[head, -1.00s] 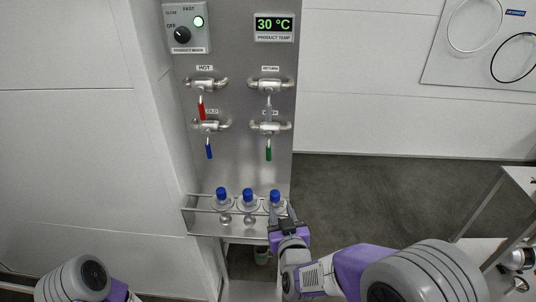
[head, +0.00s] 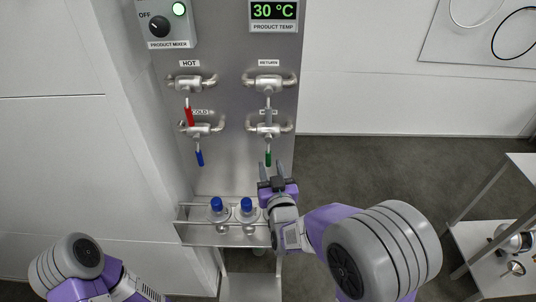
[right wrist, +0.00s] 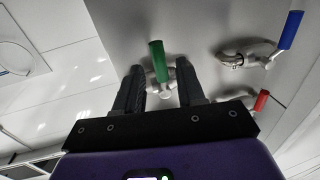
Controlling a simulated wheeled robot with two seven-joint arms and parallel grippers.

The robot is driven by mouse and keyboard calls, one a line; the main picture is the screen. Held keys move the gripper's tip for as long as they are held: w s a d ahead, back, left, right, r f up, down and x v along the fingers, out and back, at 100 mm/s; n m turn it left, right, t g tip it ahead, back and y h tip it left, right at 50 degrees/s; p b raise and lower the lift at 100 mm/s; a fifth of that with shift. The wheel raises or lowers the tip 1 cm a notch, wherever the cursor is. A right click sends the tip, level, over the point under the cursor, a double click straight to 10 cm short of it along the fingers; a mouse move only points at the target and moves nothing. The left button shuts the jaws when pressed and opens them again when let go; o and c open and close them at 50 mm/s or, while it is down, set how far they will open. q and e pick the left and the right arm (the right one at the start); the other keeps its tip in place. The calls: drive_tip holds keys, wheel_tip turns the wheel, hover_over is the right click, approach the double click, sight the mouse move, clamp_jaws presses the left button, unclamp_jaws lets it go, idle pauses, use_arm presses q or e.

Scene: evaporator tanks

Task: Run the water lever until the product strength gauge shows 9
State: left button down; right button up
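The green lever (head: 268,159) hangs down from the lower right valve (head: 268,129); its label is mostly covered and I cannot read it. My right gripper (head: 272,168) is open and empty, just below and in front of the green handle. In the right wrist view the green lever (right wrist: 157,55) stands between and beyond the two spread fingertips (right wrist: 158,72), with no clear contact. No gauge marked product strength shows. My left gripper is out of view; only its arm shows at the lower left.
The red hot lever (head: 189,116), blue cold lever (head: 200,158) and grey return lever (head: 268,104) are close by on the panel. A rack (head: 196,233) with blue-capped bottles (head: 216,207) is below. The temperature display (head: 274,11) reads 30 °C. A metal table (head: 490,240) stands right.

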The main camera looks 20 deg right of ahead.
sight(269, 161)
drive_tip(key=shift+w+d+f, duration=0.1)
drive_tip(key=shift+w, duration=1)
drive_tip(key=shift+w+d, duration=0.1)
drive_tip(key=shift+w, duration=0.95)
drive_tip(key=shift+c, duration=0.3)
clamp_jaws()
